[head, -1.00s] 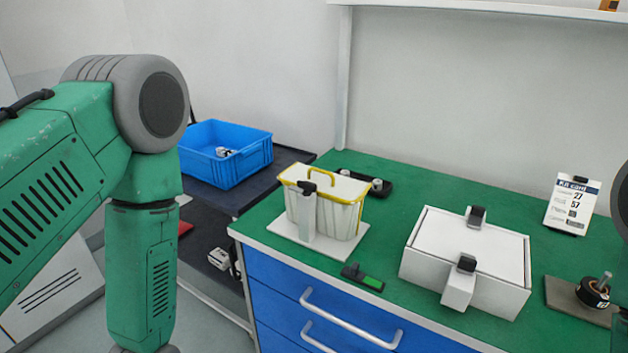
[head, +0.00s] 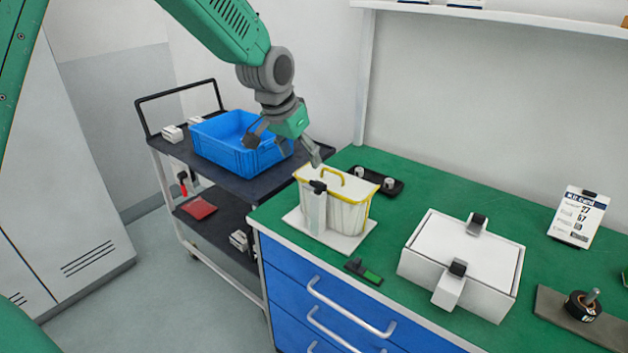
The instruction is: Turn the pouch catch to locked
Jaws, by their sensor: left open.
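The white pouch (head: 349,216) with yellow trim and a yellow handle stands upright on a white base plate (head: 303,230) at the left of the green bench. A white post on its front carries a black catch (head: 318,186); its setting is too small to read. My left gripper (head: 284,152) is open and empty, up and to the left of the pouch, fingers apart and pointing down. It touches nothing that I can see. My right gripper is not in view.
A blue crate (head: 222,154) sits on a dark cart behind the gripper. A black and green piece (head: 363,271) lies before the pouch. A white box (head: 462,251) with black-tipped clasps stands to the right. A black tray (head: 392,188) lies behind the pouch.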

